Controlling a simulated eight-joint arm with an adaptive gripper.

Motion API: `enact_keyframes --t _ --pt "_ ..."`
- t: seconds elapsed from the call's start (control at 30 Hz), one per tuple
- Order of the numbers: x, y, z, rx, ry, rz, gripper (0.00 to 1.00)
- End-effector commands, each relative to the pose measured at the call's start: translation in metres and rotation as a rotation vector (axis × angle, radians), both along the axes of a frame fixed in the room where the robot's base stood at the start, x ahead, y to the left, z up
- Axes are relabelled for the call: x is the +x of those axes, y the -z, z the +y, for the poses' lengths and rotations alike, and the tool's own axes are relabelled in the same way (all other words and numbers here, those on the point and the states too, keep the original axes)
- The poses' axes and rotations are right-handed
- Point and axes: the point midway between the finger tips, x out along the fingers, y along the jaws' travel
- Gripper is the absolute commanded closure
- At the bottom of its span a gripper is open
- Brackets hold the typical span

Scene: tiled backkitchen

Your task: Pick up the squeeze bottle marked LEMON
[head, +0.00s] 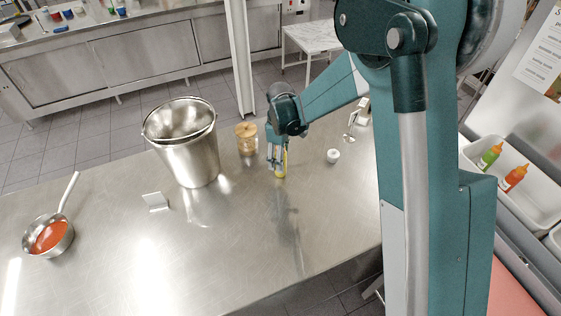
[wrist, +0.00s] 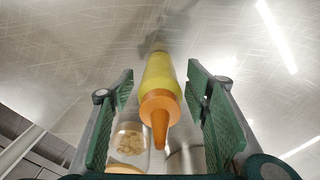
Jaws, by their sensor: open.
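A yellow squeeze bottle (wrist: 160,75) with an orange cap and pointed nozzle lies between the two green finger pads in the wrist view. Gaps show on both sides of it, so the pads do not touch it. In the head view the bottle (head: 283,169) stands on the steel table, partly hidden by my gripper (head: 277,162), which is open around it from above. No marking on the bottle can be read in either view.
A jar with tan contents (head: 246,140) and a steel bucket (head: 190,155) stand left of my gripper. A small white cup (head: 333,156) is on its right. A pan of red sauce (head: 49,239) is far left. Squeeze bottles (head: 513,179) lie in a white tray.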

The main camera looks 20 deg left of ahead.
Motion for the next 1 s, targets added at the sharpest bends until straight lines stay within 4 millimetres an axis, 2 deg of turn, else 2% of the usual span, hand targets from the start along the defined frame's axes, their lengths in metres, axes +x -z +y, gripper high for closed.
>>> enact_keyframes --t 0.2,0.77,1.0 --pt "0.0 0.0121 -0.0001 0.001 0.0 -0.001 0.53" --pt "-0.0002 0.0128 -0.0003 0.001 0.0 -0.001 0.53" --pt "-0.0002 0.0128 -0.0003 0.001 0.0 -0.001 0.83"
